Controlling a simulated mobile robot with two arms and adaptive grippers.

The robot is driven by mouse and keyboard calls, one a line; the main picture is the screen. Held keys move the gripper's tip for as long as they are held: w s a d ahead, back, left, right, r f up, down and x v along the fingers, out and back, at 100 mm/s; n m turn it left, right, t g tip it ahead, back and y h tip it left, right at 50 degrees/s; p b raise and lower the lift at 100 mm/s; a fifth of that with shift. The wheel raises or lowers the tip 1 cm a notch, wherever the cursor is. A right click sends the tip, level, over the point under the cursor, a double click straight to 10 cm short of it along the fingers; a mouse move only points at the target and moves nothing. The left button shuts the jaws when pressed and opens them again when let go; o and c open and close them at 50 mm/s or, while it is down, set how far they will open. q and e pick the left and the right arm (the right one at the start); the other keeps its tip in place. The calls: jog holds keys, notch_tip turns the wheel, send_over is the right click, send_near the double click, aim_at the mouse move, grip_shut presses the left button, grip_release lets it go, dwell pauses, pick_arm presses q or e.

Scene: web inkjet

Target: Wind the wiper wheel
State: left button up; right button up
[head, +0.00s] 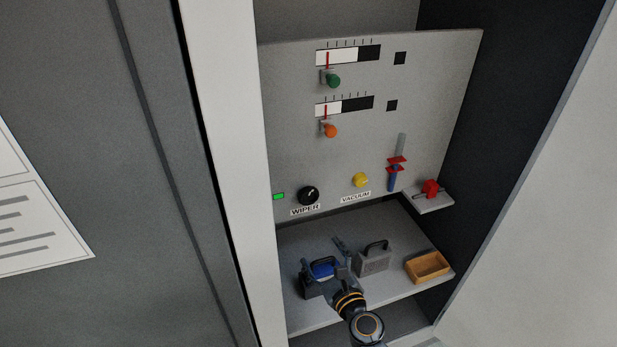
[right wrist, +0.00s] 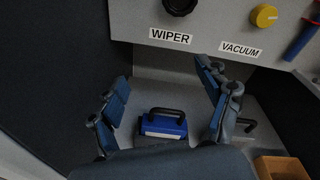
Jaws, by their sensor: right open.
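The wiper wheel is a round black knob (head: 308,195) above the WIPER label on the grey panel in the head view. It also shows at the top edge of the right wrist view (right wrist: 181,4). My right gripper (head: 325,267) is in front of the lower shelf, below the knob and apart from it. In the right wrist view its two blue fingers (right wrist: 170,95) are spread wide, with nothing between them touching. A blue block with a black handle (right wrist: 163,123) stands on the shelf beyond the fingers. My left gripper is not in view.
A yellow VACUUM knob (head: 360,180) is right of the wiper wheel. Two sliders with a green knob (head: 333,81) and an orange knob (head: 330,131) are above. A grey handled block (head: 373,260) and a wooden tray (head: 428,267) stand on the shelf. A white post bounds the left.

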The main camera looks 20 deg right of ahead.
aim_at(309, 197)
notch_tip(309, 197, up, 7)
jog(key=w+d+m+t, duration=0.1)
jog(key=m, duration=0.2)
jog(key=shift+h, duration=0.3)
jog(key=w, duration=1.3)
jog(key=shift+w+f+b, duration=0.25)
jog(key=shift+b, duration=0.1)
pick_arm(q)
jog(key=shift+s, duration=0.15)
pick_arm(e)
jog(key=c, duration=1.2)
